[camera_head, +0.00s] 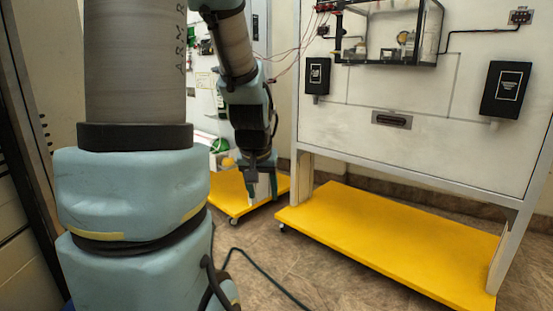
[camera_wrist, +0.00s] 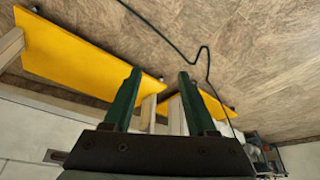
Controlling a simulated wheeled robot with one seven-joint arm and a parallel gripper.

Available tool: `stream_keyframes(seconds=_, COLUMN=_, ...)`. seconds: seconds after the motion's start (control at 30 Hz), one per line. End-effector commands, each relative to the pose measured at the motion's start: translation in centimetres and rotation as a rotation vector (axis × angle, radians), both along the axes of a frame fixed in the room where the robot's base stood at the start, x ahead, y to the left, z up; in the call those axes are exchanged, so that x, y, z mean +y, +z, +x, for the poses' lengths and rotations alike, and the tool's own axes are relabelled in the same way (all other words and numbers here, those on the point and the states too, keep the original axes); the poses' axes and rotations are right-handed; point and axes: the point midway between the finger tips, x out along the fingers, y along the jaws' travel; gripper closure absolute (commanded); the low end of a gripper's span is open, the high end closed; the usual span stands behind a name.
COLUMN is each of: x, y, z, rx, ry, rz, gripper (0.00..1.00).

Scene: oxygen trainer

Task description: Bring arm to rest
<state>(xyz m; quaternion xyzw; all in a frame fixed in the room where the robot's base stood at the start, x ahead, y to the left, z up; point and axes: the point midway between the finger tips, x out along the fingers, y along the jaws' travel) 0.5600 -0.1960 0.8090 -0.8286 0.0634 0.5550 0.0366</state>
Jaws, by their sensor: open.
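My arm hangs down in the middle of the head view, with my gripper (camera_head: 262,188) at its lower end, pointing toward the floor in front of the trainer. The wrist view shows my gripper (camera_wrist: 157,82) with its two green fingers apart and nothing between them. Beyond the fingers lie the floor and yellow base boards. In the head view the fingers are small and partly blend with the background.
A white trainer panel (camera_head: 400,150) stands at the right on a yellow wheeled base (camera_head: 390,240). Another yellow base (camera_head: 232,192) is behind my gripper. A dark cable (camera_head: 265,270) crosses the brown floor (camera_head: 310,265), which also shows in the wrist view (camera_wrist: 250,60).

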Motion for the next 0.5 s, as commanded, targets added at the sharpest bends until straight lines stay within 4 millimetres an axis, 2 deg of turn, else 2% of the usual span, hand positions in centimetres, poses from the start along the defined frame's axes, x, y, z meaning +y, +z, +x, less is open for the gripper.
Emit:
stream_keyframes(seconds=0.03, x=0.8, y=-0.9, z=-2.1, rx=0.052, ry=0.011, rz=0.009, gripper=0.43)
stream_keyframes(seconds=0.1, x=1.8, y=-2.0, z=-4.7, rx=0.119, ry=0.023, rz=0.019, gripper=0.43)
stream_keyframes(seconds=0.27, x=3.4, y=-3.8, z=-10.4, rx=0.259, ry=0.048, rz=0.038, gripper=0.43)
stream_keyframes(seconds=0.3, x=3.4, y=-2.3, z=-10.3, rx=0.257, ry=0.046, rz=0.038, gripper=0.43)
stream_keyframes(seconds=0.5, x=3.3, y=1.8, z=-10.1, rx=0.253, ry=0.045, rz=0.037, gripper=0.43)
